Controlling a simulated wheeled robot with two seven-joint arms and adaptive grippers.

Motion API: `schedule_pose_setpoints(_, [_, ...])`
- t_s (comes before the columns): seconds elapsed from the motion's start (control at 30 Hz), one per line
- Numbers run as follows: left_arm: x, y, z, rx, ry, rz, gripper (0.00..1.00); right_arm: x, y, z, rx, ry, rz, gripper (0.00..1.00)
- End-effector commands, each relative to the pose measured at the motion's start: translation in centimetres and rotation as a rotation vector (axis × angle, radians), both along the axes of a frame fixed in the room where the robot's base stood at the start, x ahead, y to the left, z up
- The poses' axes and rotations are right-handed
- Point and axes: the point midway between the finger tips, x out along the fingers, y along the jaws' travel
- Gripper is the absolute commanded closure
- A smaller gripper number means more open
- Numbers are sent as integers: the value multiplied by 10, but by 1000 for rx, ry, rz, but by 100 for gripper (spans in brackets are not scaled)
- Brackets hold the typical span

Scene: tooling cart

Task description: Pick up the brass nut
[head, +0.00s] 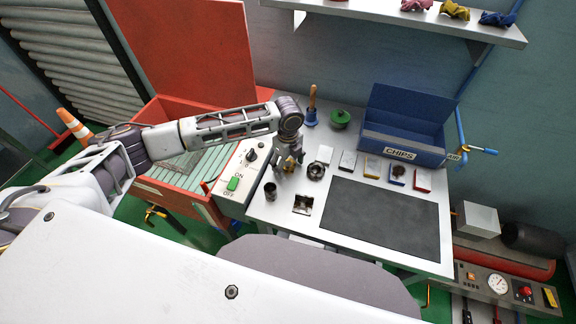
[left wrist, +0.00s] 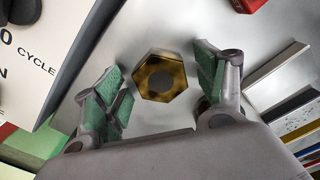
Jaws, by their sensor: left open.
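I cannot tell how high the fingertips are above the surface. My right gripper is not in view.
The cart top (head: 290,213) holds a dark mat (head: 382,217), a black ring (head: 316,171), a dark cup (head: 270,191) and several small blocks. A blue chips bin (head: 403,148) stands behind. A control panel (head: 240,172) with a green button borders the left side.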

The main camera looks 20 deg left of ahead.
Motion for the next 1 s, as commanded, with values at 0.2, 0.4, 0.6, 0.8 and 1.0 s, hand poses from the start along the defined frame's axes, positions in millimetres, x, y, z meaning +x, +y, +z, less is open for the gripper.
schedule_pose_setpoints(0.2, [0,0,0,-1,-1,0,29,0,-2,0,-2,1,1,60])
schedule_pose_setpoints(0.4, [0,0,0,-1,-1,0,52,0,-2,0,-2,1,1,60])
schedule_pose_setpoints(0.6, [0,0,0,-1,-1,0,77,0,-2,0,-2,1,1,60])
schedule_pose_setpoints(0.8, [1,0,1,-1,-2,0,89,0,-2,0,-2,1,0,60])
schedule_pose_setpoints(1.0, [1,0,3,-1,-2,0,89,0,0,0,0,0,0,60])
